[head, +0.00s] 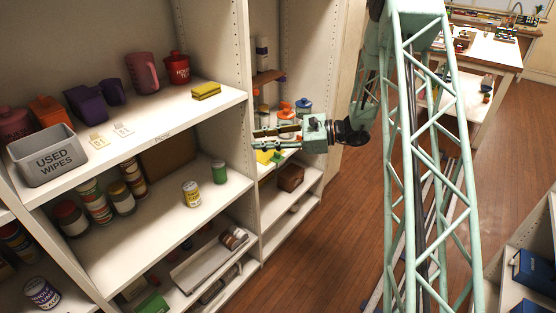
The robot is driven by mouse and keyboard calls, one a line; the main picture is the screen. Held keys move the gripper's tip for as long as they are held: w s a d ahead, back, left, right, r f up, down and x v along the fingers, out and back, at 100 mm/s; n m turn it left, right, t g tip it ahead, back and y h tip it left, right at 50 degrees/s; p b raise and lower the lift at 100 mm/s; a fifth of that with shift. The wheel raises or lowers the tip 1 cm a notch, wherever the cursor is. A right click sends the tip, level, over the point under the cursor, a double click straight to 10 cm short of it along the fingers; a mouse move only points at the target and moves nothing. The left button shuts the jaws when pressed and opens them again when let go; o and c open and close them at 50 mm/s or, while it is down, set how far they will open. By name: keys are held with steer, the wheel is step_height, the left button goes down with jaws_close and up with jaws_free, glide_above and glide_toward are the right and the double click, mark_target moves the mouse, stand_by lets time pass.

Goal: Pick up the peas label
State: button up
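I cannot pick out a label that reads peas. Two small pale cards lie on the upper shelf, a left card (97,141) and a right card (123,129); their print is too small to read. My gripper (256,140) points left, in front of the upright between the two shelf bays. Its two fingers are apart with nothing seen between them. The cards are well to its left. A green can (219,172) and a can with a yellow and white label (192,194) stand on the middle shelf, below and left of my gripper.
A grey bin marked USED WIPES (47,158) stands left of the cards. A yellow sponge (206,91), a pink pitcher (142,73) and a red canister (177,68) share the upper shelf (190,112).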

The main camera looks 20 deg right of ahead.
steer(key=w+d+f+m+t+h, duration=0.2)
steer(key=w+d+f+m+t, duration=0.3)
steer(key=d+f, duration=0.6)
steer(key=m+t+h, duration=0.3)
steer(key=m, duration=0.2)
glide_toward(278, 154)
steer(key=v, duration=0.3)
steer(key=shift+s+d+f, duration=0.1)
steer(key=shift+d+f, duration=0.2)
steer(key=shift+f, duration=0.1)
steer(key=b+x, duration=0.1)
steer(key=x, duration=0.6)
steer(key=shift+x, duration=0.8)
steer(key=shift+a, duration=0.1)
steer(key=shift+b+x, duration=0.8)
steer(key=shift+x, duration=1.75)
steer(key=shift+r, duration=0.1)
steer(key=shift+c, duration=0.7)
